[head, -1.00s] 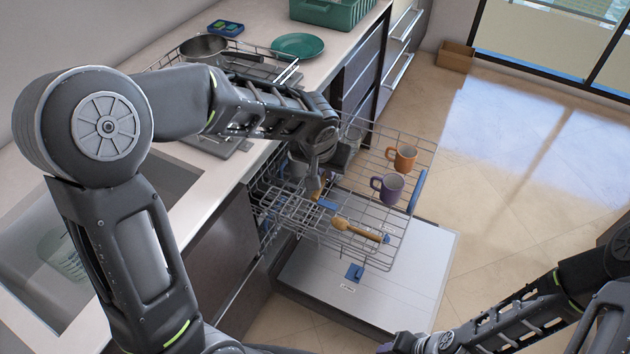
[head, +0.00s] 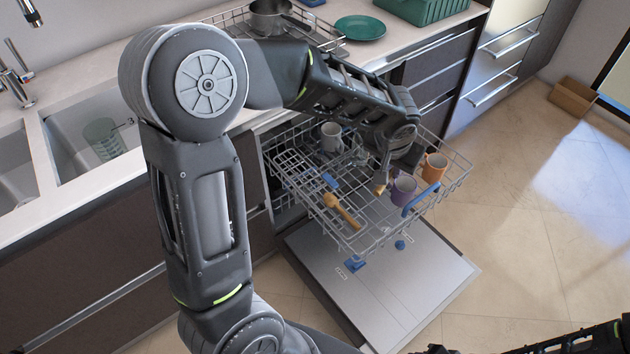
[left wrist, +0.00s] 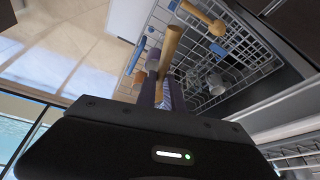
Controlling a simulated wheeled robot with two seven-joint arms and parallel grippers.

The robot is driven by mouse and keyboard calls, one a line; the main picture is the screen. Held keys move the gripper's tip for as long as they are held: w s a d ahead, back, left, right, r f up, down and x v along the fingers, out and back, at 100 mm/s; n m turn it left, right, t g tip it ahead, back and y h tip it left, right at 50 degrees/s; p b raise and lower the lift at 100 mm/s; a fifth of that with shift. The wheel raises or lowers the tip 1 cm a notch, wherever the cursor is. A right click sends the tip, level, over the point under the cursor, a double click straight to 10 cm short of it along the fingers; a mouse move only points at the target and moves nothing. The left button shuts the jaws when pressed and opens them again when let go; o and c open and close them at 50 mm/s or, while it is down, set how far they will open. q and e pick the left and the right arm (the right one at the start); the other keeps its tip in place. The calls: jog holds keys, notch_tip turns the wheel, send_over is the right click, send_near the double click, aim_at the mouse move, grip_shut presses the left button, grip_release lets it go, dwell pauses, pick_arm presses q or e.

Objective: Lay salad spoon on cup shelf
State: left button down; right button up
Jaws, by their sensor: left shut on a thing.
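My left gripper (head: 382,180) is shut on a wooden utensil (head: 380,189), likely the salad spoon, above the pulled-out upper dishwasher rack (head: 350,240), close to the mugs. In the left wrist view the utensil's pale wooden shaft (left wrist: 170,48) stands out beyond the fingers; its far end is hard to make out. A second wooden utensil (head: 343,210), also in the wrist view (left wrist: 203,17), lies on the rack's left part. The wire panel with a blue clip (head: 330,181) there looks like the cup shelf, but I cannot tell for sure. My right gripper is out of view.
A purple mug (head: 403,190) and an orange mug (head: 434,167) stand on the rack's right side, very near my left gripper. A grey mug (head: 331,137) stands at the back. The open dishwasher door (head: 390,285) lies below. Counter and sink are left.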

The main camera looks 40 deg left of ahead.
pick_arm(q)
jog(key=shift+a, duration=0.1)
jog(key=a+f+n+g+y+b, duration=0.1)
jog(key=a+f+n+b, duration=0.2)
jog(key=a, duration=0.5)
jog(key=w+a+f+n+g+y+b, duration=0.1)
jog(key=a+f+n+b, duration=0.1)
jog(key=a+n+b, duration=0.4)
jog(key=a+f+n+g+y+b, duration=0.1)
jog(key=a+f+n+b, duration=0.2)
jog(key=a, duration=0.8)
jog(key=n+b, duration=0.2)
jog(key=shift+w+a+f+n+g+y, duration=0.3)
jog(key=shift+a+n, duration=0.1)
jog(key=shift+f, duration=2.55)
jog(key=shift+f+b, duration=0.35)
jog(key=shift+f, duration=2.15)
